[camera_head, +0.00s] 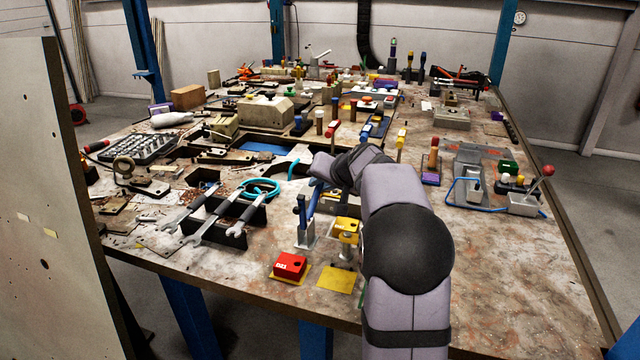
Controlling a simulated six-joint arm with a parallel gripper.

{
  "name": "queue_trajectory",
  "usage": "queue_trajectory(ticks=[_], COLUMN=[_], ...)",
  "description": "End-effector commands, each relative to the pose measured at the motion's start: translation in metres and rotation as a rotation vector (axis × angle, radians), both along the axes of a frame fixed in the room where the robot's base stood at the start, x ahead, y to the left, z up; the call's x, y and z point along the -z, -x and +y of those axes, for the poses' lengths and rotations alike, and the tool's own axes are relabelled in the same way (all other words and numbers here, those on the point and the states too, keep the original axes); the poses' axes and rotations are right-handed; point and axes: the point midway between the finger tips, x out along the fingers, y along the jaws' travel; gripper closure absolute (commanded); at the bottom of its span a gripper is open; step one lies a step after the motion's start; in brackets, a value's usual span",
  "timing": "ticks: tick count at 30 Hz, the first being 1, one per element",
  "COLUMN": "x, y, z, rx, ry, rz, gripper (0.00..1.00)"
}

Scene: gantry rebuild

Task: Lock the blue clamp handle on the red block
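A blue clamp handle (302,212) stands roughly upright on a pale metal base (304,237), just behind the red block. Another slanted blue part (313,201) shows right beside it; whether it belongs to the clamp I cannot tell. My arm reaches in from the lower right, and its end with my gripper (318,168) is above and behind the clamp. The fingers are too small and dark to make out. No contact with the handle can be seen.
A yellow block (347,231) on a metal post stands right of the clamp, behind a bare yellow patch (336,279). The front right tabletop (510,280) is clear.

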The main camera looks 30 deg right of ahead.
Motion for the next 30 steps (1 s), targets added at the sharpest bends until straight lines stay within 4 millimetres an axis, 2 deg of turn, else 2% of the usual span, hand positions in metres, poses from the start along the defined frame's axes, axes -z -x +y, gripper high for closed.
queue_trajectory(ticks=[30], x=[-0.0031], y=[0.0004], z=[0.005], rx=[-0.008], ry=[0.03], rz=[-0.033], gripper=[1.0])
